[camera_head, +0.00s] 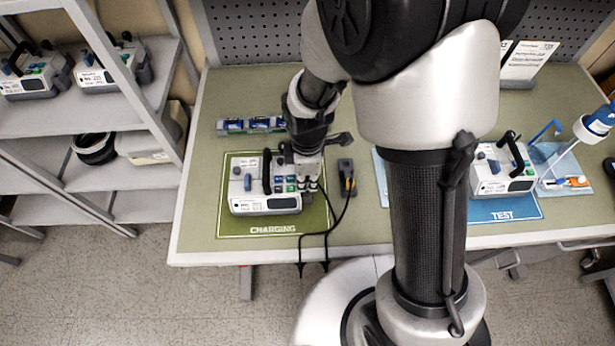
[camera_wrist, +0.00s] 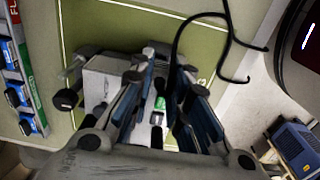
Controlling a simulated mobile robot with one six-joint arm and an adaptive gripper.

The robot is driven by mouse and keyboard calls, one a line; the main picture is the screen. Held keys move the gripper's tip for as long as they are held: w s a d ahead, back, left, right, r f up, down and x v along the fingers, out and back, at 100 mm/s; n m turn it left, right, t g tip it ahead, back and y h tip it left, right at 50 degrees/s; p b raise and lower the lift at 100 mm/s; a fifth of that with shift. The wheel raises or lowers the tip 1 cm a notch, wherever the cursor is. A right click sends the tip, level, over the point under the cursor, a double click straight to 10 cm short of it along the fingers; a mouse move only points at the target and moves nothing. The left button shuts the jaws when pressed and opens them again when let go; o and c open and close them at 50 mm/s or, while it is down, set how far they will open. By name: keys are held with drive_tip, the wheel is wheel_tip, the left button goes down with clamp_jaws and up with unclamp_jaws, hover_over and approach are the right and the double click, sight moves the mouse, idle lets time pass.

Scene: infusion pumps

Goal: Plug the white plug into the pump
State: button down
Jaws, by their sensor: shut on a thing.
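The pump (camera_head: 263,204), a white box with a dark handle and coloured buttons, sits on the green charging mat (camera_head: 228,222). Its pale body also shows between and left of the fingers in the wrist view (camera_wrist: 103,84). My gripper (camera_head: 308,178) is at the pump's right side, pointing down. In the wrist view my gripper (camera_wrist: 172,105) has its fingers close together, shut on the white plug, which the fingers mostly hide. A black cable (camera_wrist: 178,32) runs from the fingers and hangs over the table's front edge. I cannot tell whether the plug touches the pump.
A rack of blue items (camera_head: 250,125) lies behind the pump. Another pump (camera_head: 500,170) stands on the blue test mat (camera_head: 525,208). A grey shelf (camera_head: 100,125) with more pumps stands at the left.

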sight(308, 187)
drive_tip(key=shift+s+d+f, duration=0.1)
drive_tip(key=shift+s+f, duration=0.25)
drive_tip(key=shift+f, duration=0.1)
drive_tip(key=shift+s+f+b, duration=0.2)
drive_tip(key=shift+f+b, duration=0.1)
drive_tip(key=shift+b, duration=0.15)
drive_tip(key=shift+s+d+f+b, duration=0.15)
drive_tip(key=shift+s+f+b, duration=0.1)
drive_tip(key=shift+f+b, duration=0.35)
drive_tip(key=shift+w+f, duration=0.5)
drive_tip(key=shift+w, duration=0.15)
drive_tip(key=shift+s+r, duration=0.1)
drive_tip(key=shift+s, duration=0.1)
drive_tip(key=c, duration=0.6)
unclamp_jaws()
drive_tip(key=shift+w+a+r, duration=0.2)
drive_tip(key=shift+w+a, duration=0.05)
drive_tip(key=shift+w, duration=0.05)
drive_tip(key=o, duration=0.6)
